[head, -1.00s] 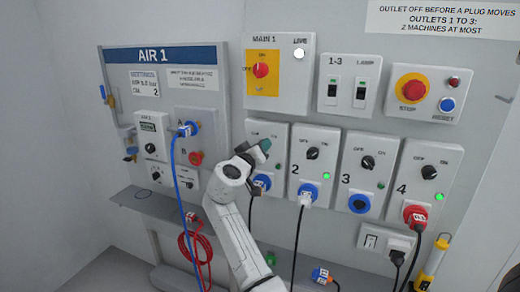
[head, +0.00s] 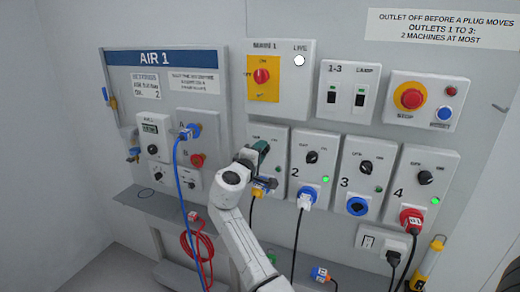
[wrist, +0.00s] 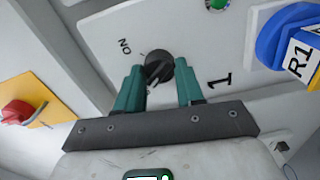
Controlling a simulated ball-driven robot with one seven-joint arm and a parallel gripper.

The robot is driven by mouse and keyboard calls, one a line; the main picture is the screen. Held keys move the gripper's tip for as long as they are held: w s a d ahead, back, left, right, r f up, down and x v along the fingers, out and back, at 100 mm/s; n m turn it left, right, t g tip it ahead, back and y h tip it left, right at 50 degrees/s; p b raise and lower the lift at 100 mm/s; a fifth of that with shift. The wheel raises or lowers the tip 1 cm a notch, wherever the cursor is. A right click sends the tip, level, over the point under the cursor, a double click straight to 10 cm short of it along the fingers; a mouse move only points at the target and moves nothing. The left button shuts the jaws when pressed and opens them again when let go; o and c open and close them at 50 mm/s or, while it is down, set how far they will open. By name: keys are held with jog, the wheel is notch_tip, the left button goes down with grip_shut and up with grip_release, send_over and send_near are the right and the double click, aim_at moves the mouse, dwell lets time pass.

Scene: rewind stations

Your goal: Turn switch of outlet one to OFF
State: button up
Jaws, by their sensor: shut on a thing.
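The switch of outlet one is a black round knob (wrist: 158,68) in the wrist view, on a light panel (wrist: 195,30) marked 1. An ON label (wrist: 124,46) is beside it; the OFF label is hidden in that view. My gripper (wrist: 160,80) has its teal fingers on either side of the knob and is shut on it. A blue socket with a plug marked R1 (wrist: 299,52) is at the right. In the head view my gripper (head: 262,147) covers the knob of outlet one.
Outlet two (head: 311,157), outlet three (head: 365,167) and outlet four (head: 425,178) stand to the right. The MAIN 1 switch (head: 262,76) is above. The AIR 1 panel (head: 150,57) with a blue hose (head: 179,180) is to the left.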

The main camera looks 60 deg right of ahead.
jog(key=shift+n, duration=0.6)
jog(key=shift+p, duration=0.3)
jog(key=o, duration=1)
jog(key=shift+o, duration=0.2)
jog(key=a+b, duration=0.1)
jog(key=a, duration=1)
jog(key=shift+s+b, duration=0.3)
jog(key=shift+s, duration=0.1)
